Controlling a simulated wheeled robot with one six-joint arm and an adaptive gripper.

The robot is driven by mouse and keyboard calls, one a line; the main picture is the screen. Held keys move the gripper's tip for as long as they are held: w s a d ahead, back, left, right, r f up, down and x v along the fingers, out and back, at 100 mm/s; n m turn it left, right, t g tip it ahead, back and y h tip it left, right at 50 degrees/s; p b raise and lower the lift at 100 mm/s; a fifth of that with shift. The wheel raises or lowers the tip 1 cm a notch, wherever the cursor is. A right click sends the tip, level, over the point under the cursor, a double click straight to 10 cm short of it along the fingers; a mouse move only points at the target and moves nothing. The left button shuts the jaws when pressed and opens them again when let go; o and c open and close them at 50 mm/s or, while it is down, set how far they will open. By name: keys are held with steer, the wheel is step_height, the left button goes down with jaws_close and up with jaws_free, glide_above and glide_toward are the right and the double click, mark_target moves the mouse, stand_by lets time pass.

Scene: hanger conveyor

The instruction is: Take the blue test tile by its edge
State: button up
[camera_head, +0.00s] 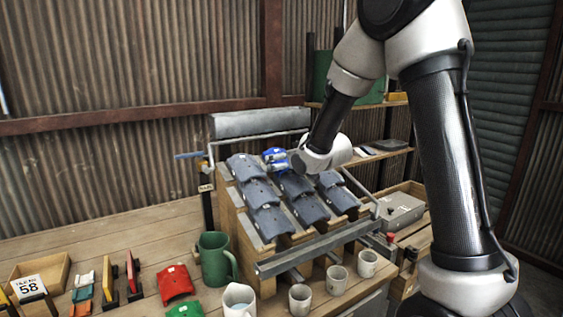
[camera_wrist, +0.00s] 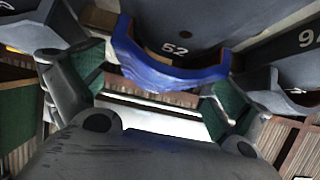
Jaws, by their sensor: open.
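The blue test tile (camera_head: 274,154) lies at the top of the middle column of the sloped rack, partly hidden by my gripper (camera_head: 283,162). In the wrist view the curved blue edge of the tile (camera_wrist: 165,72) faces me, with a grey surface marked 52 behind it. My gripper (camera_wrist: 155,88) is open, its two green-padded fingers on either side of the blue edge. A gap shows on the left; I cannot tell whether the right finger touches the tile.
Grey tiles (camera_head: 265,193) cover the rack in columns close around the blue one. A grey roller or bar (camera_head: 260,122) runs behind the rack top. A green jug (camera_head: 216,258), several cups (camera_head: 300,299) and red tile (camera_head: 175,284) stand on the wooden bench (camera_head: 130,235) in front.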

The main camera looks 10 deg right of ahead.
steer(key=c, duration=1.2)
steer(key=shift+o, duration=0.2)
